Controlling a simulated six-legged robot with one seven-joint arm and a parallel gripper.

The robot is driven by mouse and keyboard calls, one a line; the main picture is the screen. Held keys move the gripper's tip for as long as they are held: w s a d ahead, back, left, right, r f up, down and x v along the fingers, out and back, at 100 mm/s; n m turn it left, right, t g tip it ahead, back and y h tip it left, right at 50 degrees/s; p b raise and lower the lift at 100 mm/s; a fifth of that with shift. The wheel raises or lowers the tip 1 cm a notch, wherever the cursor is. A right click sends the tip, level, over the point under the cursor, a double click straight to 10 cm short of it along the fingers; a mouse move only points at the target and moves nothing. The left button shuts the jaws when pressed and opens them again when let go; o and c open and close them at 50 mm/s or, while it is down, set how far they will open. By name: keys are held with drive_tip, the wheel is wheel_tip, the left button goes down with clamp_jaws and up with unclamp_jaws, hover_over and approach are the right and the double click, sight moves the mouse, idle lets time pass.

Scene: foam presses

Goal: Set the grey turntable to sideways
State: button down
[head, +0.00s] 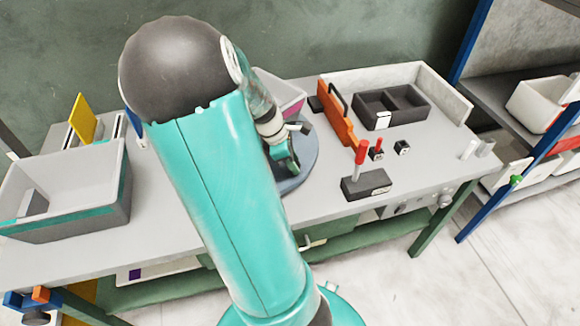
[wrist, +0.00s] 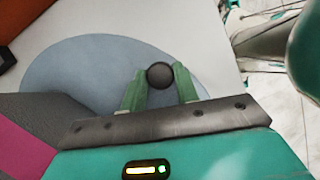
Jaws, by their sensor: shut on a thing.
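The grey turntable (head: 309,150) is a round blue-grey disc on the bench, partly hidden behind my arm in the head view. In the wrist view its disc (wrist: 80,65) fills the middle left. A dark round knob (wrist: 159,75) stands near the disc's right side. My gripper (wrist: 160,82) has its two green fingers closed around this knob. In the head view my gripper (head: 291,165) is low over the disc, and the knob is hidden there. A grey bin with a pink side (head: 285,97) stands at the disc's far side; its grey and magenta sides (wrist: 40,125) show at the wrist view's lower left.
A black box with a red-handled lever (head: 366,184) stands right of the turntable. An orange panel with a black handle (head: 337,115) and a dark divided tray (head: 412,104) are behind it. A large grey bin (head: 118,200) stands at the left.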

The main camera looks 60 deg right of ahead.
sight(309, 139)
drive_tip(key=d+n, duration=0.2)
drive_tip(key=d, duration=0.3)
drive_tip(key=shift+s+n+t+h, duration=0.4)
drive_tip(key=d+n, duration=0.2)
drive_tip(key=d, duration=0.1)
drive_tip(key=shift+w+d+t+h, duration=0.15)
drive_tip(key=shift+t+h, duration=0.15)
drive_tip(key=shift+w+d+n+t, duration=0.2)
drive_tip(key=shift+d+n, duration=0.25)
drive_tip(key=shift+d, duration=0.35)
drive_tip(key=shift+w+d+n+t, duration=0.1)
drive_tip(key=shift+w+d+n, duration=0.1)
drive_tip(key=shift+d+n, duration=0.4)
drive_tip(key=shift+w+d+n+t+h, duration=0.1)
drive_tip(key=shift+w+d+n+t, duration=0.1)
drive_tip(key=shift+w+d+n, duration=0.4)
drive_tip(key=shift+w+d+n+t+h, duration=0.1)
drive_tip(key=shift+d+n+t, duration=0.15)
drive_tip(key=shift+d, duration=0.7)
drive_tip(key=shift+w+d+n+t+h, duration=0.15)
drive_tip(key=shift+w+d+n, duration=0.3)
drive_tip(key=shift+d, duration=0.3)
drive_tip(key=shift+w+d+n, duration=0.45)
drive_tip(key=shift+d+n, duration=0.2)
drive_tip(key=shift+d, duration=0.15)
drive_tip(key=shift+w+d+n+t, duration=0.4)
drive_tip(key=shift+w+d+n, duration=0.1)
drive_tip(key=shift+w+d, duration=0.15)
drive_tip(key=c, duration=1.1)
unclamp_jaws()
